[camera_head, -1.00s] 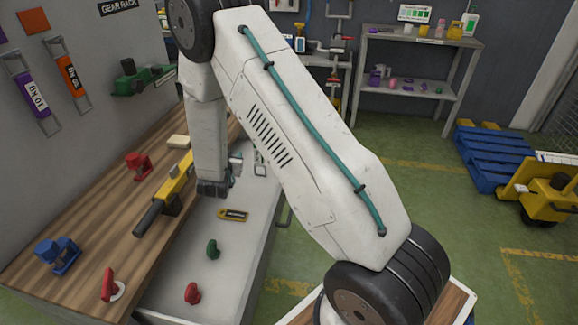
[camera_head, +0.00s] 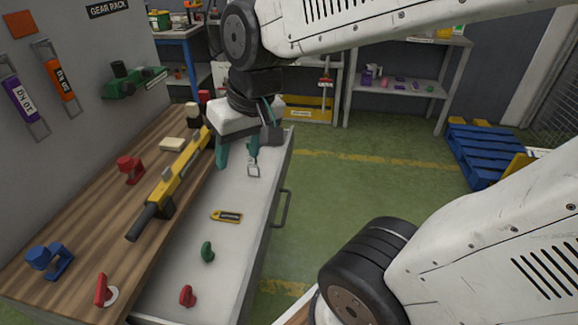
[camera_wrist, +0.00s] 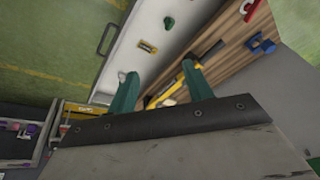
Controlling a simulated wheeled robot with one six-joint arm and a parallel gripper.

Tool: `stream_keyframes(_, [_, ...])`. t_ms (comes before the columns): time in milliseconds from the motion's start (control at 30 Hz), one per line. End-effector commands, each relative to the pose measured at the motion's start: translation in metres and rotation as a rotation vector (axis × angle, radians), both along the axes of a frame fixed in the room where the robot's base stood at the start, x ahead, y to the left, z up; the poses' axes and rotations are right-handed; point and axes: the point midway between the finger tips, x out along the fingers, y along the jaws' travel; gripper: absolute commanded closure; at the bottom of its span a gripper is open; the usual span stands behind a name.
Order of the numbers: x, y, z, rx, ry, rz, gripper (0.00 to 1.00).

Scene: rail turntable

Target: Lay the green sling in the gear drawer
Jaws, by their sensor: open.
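The gear drawer (camera_head: 228,255) is pulled out beside the wooden bench top; its pale floor also shows in the wrist view (camera_wrist: 140,27). My gripper (camera_head: 237,163) points down over its far end. Its two teal fingers are apart, and in the wrist view the gap between them (camera_wrist: 160,72) looks empty. A small metal frame (camera_head: 254,171) shows just below the right-hand finger, at the drawer's far end. I cannot tell whether it belongs to the green sling. No green sling can be clearly made out; the fingers may hide part of it.
The drawer holds a yellow tag (camera_head: 227,216), a green piece (camera_head: 207,251) and a red piece (camera_head: 186,296). A yellow tool (camera_head: 172,180) lies along the bench edge. Purple (camera_head: 20,107) and orange slings (camera_head: 60,77) hang on the rack. The floor right of the drawer is clear.

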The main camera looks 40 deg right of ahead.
Motion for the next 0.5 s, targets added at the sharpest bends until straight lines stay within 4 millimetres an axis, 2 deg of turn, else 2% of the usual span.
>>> stream_keyframes(33, [-0.025, -0.004, 0.005, -0.023, 0.03, 0.014, 0.49])
stream_keyframes(100, [-0.054, -0.011, 0.007, -0.053, 0.082, 0.029, 0.49])
stream_keyframes(200, [-0.084, -0.017, 0.009, -0.086, 0.139, 0.039, 0.49])
stream_keyframes(300, [-0.1, -0.021, 0.01, -0.104, 0.17, 0.043, 0.49])
stream_keyframes(500, [-0.105, -0.022, 0.009, -0.108, 0.182, 0.044, 0.49])
